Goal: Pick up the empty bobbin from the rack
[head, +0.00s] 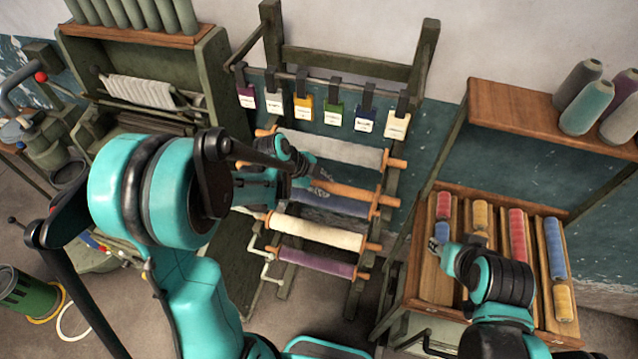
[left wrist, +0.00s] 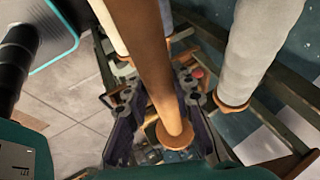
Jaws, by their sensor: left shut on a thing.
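The empty bobbin (head: 342,189) is a bare brown wooden rod lying across the rack (head: 427,50) in the head view, between the grey roll and the blue-purple roll. My left gripper (head: 303,176) is at its left part and shut on it. In the left wrist view the bobbin (left wrist: 152,70) runs between the dark fingers of the left gripper (left wrist: 160,125), its round flanged end near the fingertips. I cannot tell whether it still touches the rack. My right gripper (head: 443,253) is over the spool tray at the right; its fingers are too small to read.
The rack also bears a grey roll (head: 335,150), a blue-purple roll (head: 335,203), a cream roll (head: 318,233) and a purple roll (head: 316,263). Several coloured tags (head: 334,113) hang above. The wooden tray (head: 422,280) at the right holds coloured spools. Thread cones (head: 587,107) stand on a shelf.

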